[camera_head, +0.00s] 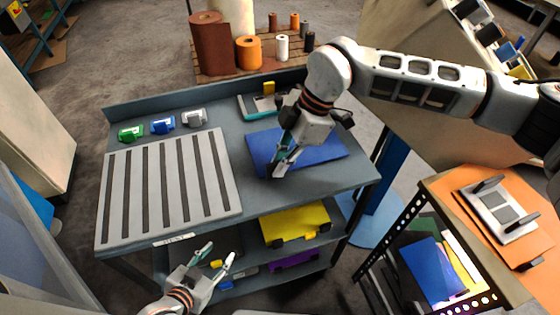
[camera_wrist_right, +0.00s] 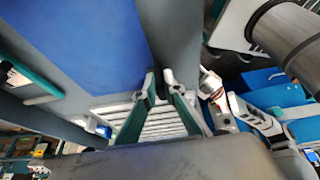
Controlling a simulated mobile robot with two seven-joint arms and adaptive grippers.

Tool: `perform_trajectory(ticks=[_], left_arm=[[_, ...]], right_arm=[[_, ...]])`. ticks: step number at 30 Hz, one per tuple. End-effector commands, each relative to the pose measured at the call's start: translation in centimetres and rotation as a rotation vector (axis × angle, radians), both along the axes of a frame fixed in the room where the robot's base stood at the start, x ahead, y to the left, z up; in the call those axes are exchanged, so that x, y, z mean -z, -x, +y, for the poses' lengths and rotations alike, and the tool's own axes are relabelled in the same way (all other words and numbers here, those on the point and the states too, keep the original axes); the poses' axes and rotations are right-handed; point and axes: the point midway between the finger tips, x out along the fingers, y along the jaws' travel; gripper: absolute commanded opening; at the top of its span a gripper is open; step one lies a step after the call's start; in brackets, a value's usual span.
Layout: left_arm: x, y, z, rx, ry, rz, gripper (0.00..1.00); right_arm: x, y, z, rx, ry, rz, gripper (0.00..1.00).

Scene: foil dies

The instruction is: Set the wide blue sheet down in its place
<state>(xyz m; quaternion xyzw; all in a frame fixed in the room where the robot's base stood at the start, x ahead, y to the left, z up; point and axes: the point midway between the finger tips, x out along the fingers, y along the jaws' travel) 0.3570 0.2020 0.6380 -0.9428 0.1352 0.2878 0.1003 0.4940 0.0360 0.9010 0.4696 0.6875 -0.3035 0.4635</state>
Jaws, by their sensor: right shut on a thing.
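The wide blue sheet (camera_head: 325,146) is at the right part of the grey-blue bench top (camera_head: 258,214), flat or nearly so; I cannot tell whether it touches the bench. It also fills the upper left of the right wrist view (camera_wrist_right: 85,45). My right gripper (camera_head: 277,172) reaches down at the sheet's left front part and is shut on it; the grip itself is partly hidden. In the wrist view its fingertips (camera_wrist_right: 159,76) come together by the sheet's edge. My left gripper (camera_head: 216,252) is open and empty, low in front of the bench.
A grey slatted plate (camera_head: 147,190) covers the bench's left side. Green (camera_head: 131,133), blue (camera_head: 162,125) and white (camera_head: 194,118) small blocks stand behind it. A yellow piece (camera_head: 295,224) lies on the shelf below. An orange-topped rack (camera_head: 447,187) stands at right.

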Motion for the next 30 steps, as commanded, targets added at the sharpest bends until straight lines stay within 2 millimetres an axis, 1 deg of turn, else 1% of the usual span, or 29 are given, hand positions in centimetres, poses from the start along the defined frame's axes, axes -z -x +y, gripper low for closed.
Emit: perform_trajectory(ticks=[22,23,24,25,30], left_arm=[[0.3,0.2,0.0,0.000,0.001,0.002,0.40],[0.3,0.2,0.0,0.000,0.001,0.002,0.40],[0.3,0.2,0.0,0.000,0.001,0.002,0.40],[0.3,0.2,0.0,0.000,0.001,0.002,0.40],[0.4,0.2,0.0,0.000,0.000,0.003,0.40]], right_arm=[[1.1,0.0,0.0,-0.001,-0.001,0.000,0.00],[1.1,0.0,0.0,-0.001,-0.001,0.000,0.14],[1.1,0.0,0.0,-0.001,-0.001,0.000,0.25],[1.1,0.0,0.0,-0.001,-0.001,0.000,0.29],[1.1,0.0,0.0,0.000,0.000,0.000,0.29]])
